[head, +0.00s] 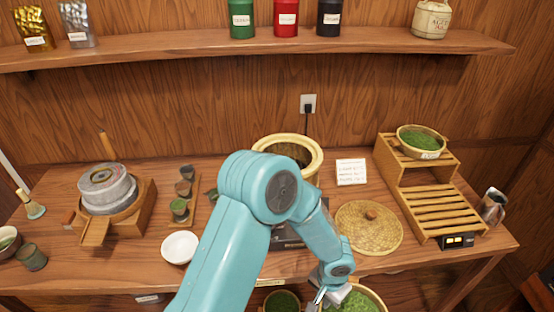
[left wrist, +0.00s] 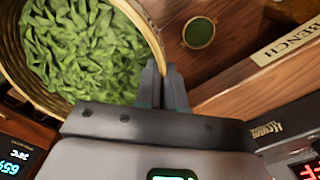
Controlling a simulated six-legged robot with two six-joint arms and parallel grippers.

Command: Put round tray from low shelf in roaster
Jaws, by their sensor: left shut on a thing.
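A round tray with a tan rim (head: 373,291), filled with green leaves, is at the bottom edge of the head view, low in front of the table. It also shows large in the left wrist view (left wrist: 153,36). My left gripper (head: 320,298) is shut on the tray's rim, as the left wrist view (left wrist: 163,88) shows. A pale-rimmed round pot (head: 316,152), which looks like the roaster, stands open at the back middle of the table, partly hidden by my left arm. My right gripper is not in view.
A woven lid (head: 368,228) lies right of the pot. A slatted wooden rack (head: 440,205) holds a bowl of green (head: 421,140). A stone mill (head: 107,188), cups and a white dish (head: 180,247) are left. A smaller round container of green (head: 282,302) is below the table edge.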

